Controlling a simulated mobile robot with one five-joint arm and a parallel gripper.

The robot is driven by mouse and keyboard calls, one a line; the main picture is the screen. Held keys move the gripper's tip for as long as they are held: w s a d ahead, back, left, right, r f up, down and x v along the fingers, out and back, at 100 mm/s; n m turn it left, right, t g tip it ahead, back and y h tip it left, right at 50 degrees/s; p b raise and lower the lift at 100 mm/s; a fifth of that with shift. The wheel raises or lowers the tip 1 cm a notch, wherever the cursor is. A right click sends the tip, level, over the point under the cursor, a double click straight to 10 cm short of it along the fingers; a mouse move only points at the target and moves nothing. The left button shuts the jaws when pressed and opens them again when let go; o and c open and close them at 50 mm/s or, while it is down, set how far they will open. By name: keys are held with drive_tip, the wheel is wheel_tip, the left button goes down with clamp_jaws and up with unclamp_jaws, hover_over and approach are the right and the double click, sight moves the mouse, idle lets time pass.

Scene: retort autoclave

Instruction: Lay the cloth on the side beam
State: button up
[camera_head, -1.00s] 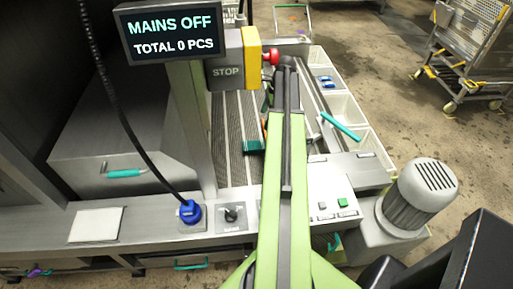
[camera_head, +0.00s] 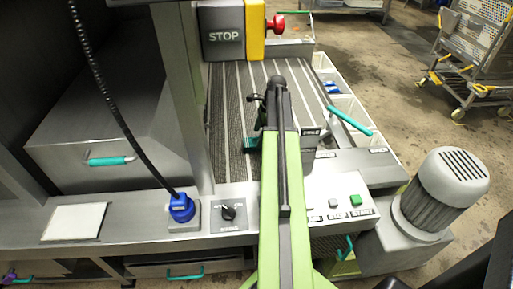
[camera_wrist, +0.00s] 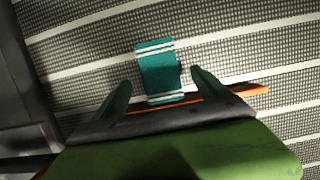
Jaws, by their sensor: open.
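The cloth (camera_wrist: 158,68) is a small teal piece with white stripes near its two ends. It lies on the ribbed grey belt (camera_wrist: 240,55). In the head view a teal patch of the cloth (camera_head: 251,145) shows just left of my arm. My gripper (camera_wrist: 160,80) is open in the wrist view, with one finger on each side of the cloth's near part and nothing held.
A metal post (camera_head: 183,90) rises left of the belt. A grey motor (camera_head: 443,190) stands at right.

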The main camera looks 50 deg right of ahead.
sight(255, 141)
drive_tip(key=b+x, duration=0.2)
drive_tip(key=x, duration=0.2)
drive_tip(key=shift+b, duration=0.3)
drive_tip(key=shift+s+r, duration=0.1)
drive_tip(key=shift+r, duration=0.1)
drive_tip(key=c, duration=1.6)
drive_tip(key=shift+a+r+p, duration=0.15)
drive_tip(key=shift+r+p, duration=0.2)
drive_tip(key=shift+p, duration=0.2)
drive_tip(key=w+a+r+p, duration=0.7)
drive_tip(key=w+a, duration=0.2)
drive_tip(key=a, duration=0.1)
drive_tip(key=shift+r, duration=0.25)
